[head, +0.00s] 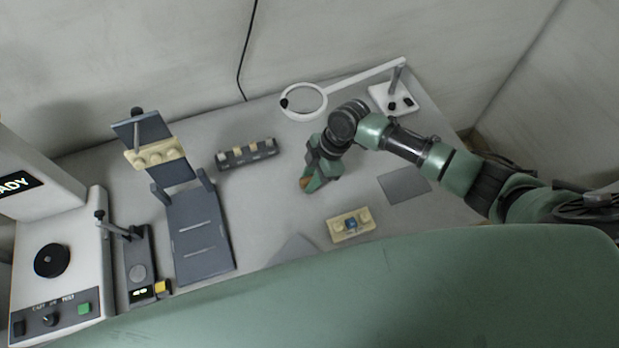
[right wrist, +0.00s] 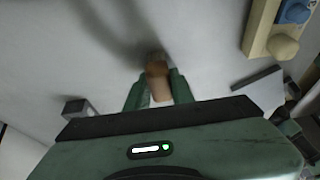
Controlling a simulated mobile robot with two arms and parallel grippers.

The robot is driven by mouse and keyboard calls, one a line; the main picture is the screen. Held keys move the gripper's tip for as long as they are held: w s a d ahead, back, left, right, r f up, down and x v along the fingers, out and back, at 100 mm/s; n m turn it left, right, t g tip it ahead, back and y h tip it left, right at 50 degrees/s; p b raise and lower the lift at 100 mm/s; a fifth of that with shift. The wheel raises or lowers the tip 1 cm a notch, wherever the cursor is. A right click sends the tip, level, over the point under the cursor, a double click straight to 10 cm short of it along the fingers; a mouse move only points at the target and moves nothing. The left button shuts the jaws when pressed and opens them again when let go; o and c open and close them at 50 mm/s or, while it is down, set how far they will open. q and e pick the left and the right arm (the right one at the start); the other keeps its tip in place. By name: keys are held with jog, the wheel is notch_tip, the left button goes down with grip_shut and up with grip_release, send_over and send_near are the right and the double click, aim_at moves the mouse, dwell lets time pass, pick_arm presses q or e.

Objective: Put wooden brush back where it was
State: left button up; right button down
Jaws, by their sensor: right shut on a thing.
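The wooden brush (head: 305,184) shows as a small brown piece at the tip of my right gripper (head: 313,181) in the head view. In the right wrist view the brush (right wrist: 157,75) sits between the two green fingers of my right gripper (right wrist: 155,92), which is shut on it. Its far end is dark and points away from the palm. The fingers hide part of it. It is over the grey table; I cannot tell whether it touches the surface. My left gripper is not in view.
A beige block with a blue knob (head: 350,226) lies in front of my right gripper. A grey flat pad (head: 404,186) lies to its right. A slotted dark rack (head: 247,153) stands left. A magnifier (head: 304,101) stands behind. A tilted dark stand (head: 200,240) is farther left.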

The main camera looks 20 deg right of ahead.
jog(key=c, duration=1.2)
grip_release()
jog(key=shift+r, duration=0.25)
jog(key=b+v, duration=0.1)
jog(key=v, duration=1)
jog(key=shift+d+r+b, duration=0.25)
jog(key=shift+r+b, duration=0.1)
